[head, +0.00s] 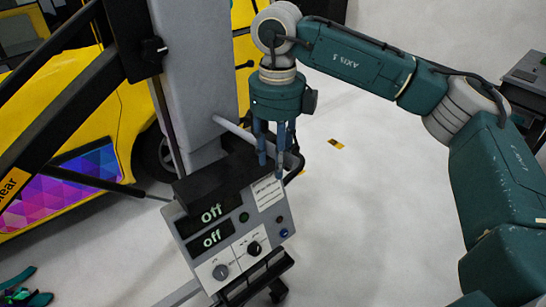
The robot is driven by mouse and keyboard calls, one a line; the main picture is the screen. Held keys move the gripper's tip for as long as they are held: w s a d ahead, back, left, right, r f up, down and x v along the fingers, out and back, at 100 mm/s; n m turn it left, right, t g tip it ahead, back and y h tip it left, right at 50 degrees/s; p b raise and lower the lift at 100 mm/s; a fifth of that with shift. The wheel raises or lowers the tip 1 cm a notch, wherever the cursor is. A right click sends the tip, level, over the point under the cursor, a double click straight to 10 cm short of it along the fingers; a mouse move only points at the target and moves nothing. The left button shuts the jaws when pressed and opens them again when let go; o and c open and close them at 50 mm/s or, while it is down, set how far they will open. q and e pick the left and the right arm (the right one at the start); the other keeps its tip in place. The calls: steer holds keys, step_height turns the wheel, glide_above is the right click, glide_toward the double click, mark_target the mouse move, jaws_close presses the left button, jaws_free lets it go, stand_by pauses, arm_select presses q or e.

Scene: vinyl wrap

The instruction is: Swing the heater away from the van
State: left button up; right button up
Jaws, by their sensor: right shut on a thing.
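The heater's grey control box (232,232) faces me, with two displays reading "Off", knobs and buttons. It is joined to a grey column (196,75) and dark beams (60,120). My right gripper (273,172) points down at the box's upper back edge. It is shut on the heater's handle (229,126), a bar there that the fingers partly hide. The yellow van (125,112) stands behind at the left, with a purple and pink patterned panel (83,180). A small teal and dark shape at the lower left corner may be my left gripper; I cannot tell.
A dark unit (526,72) stands at the far right. The beams cross in front of the van.

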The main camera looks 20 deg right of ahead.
steer(key=shift+o, duration=0.4)
steer(key=shift+w+d, duration=0.25)
steer(key=shift+d, duration=0.3)
steer(key=shift+w+d, duration=0.2)
steer(key=shift+d, duration=0.35)
steer(key=o, duration=0.8)
steer(key=shift+c, duration=0.2)
steer(key=shift+o, duration=0.8)
steer(key=shift+s+d, duration=0.15)
steer(key=shift+s, duration=0.2)
steer(key=shift+w, duration=0.1)
